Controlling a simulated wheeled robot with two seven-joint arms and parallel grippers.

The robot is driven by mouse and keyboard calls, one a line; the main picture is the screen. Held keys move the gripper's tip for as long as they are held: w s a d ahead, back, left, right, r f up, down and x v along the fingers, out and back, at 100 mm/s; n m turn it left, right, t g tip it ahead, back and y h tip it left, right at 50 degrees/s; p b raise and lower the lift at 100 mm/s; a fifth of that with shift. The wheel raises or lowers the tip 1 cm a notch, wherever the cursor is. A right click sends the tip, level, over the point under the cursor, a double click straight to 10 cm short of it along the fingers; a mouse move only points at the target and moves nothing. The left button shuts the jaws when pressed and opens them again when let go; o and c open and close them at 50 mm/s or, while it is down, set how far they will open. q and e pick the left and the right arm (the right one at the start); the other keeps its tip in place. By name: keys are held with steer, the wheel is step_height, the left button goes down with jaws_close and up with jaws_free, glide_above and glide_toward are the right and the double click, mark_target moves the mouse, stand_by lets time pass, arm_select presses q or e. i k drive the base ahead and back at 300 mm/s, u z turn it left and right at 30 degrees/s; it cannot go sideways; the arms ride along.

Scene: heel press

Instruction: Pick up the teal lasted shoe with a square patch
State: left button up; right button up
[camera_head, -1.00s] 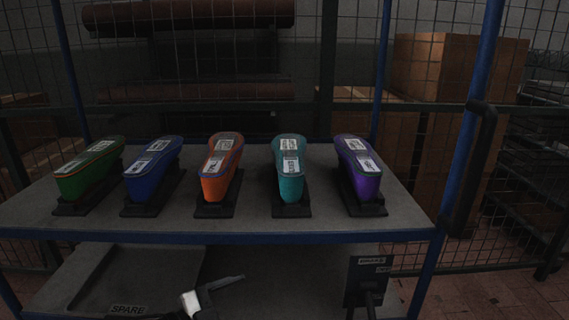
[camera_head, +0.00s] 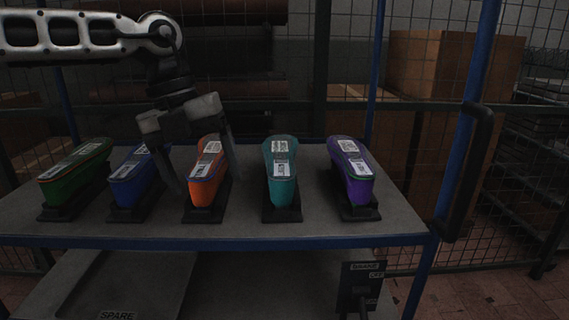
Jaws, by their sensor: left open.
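The teal lasted shoe (camera_head: 281,170) stands on a black base on the shelf's top deck, second from the right in the row. Pale label patches show on its upper side; their exact shape is too small to tell. My left gripper (camera_head: 207,181) hangs down from the upper left with its fingers open. Its fingers appear either side of the orange shoe (camera_head: 207,170), left of the teal one; contact cannot be told. The gripper partly hides the blue shoe (camera_head: 128,184). My right gripper is not in view.
A green shoe (camera_head: 76,175) stands at the far left and a purple shoe (camera_head: 350,172) right of the teal one. The deck (camera_head: 320,218) has a bare front strip. A blue post (camera_head: 468,130) with a black handle (camera_head: 470,180) rises at the right.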

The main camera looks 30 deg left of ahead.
mark_target(279, 151)
steer(key=i, duration=0.9)
